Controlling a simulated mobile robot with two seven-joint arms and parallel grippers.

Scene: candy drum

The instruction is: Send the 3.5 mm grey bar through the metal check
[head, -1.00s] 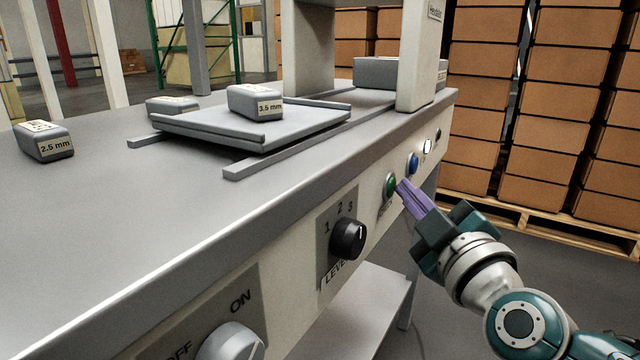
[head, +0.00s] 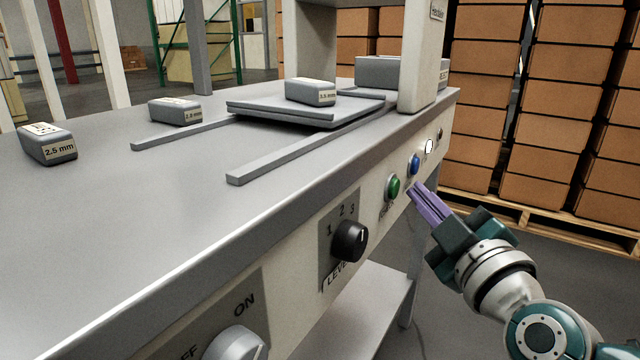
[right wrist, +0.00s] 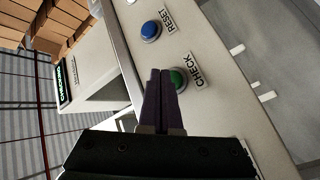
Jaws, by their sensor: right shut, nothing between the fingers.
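The grey 3.5 mm bar (head: 311,92) lies on the flat sliding tray (head: 262,115), which sits on two rails just before the metal check's arch (head: 425,60). My right gripper (head: 414,190) is shut and empty, its purple fingers just in front of the panel near the green button (head: 393,187). In the right wrist view the fingertips (right wrist: 161,75) overlap the left edge of the green CHECK button (right wrist: 178,79); I cannot tell whether they touch it. The blue RESET button (head: 414,164) is beside it. My left gripper is not in view.
A 2.5 mm bar (head: 47,144) and another grey bar (head: 175,111) stand on the table (head: 150,220). The panel has a level knob (head: 350,241) and an ON/OFF knob (head: 236,343). A grey bin (head: 388,73) stands behind the arch. Stacked boxes (head: 560,100) fill the back right.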

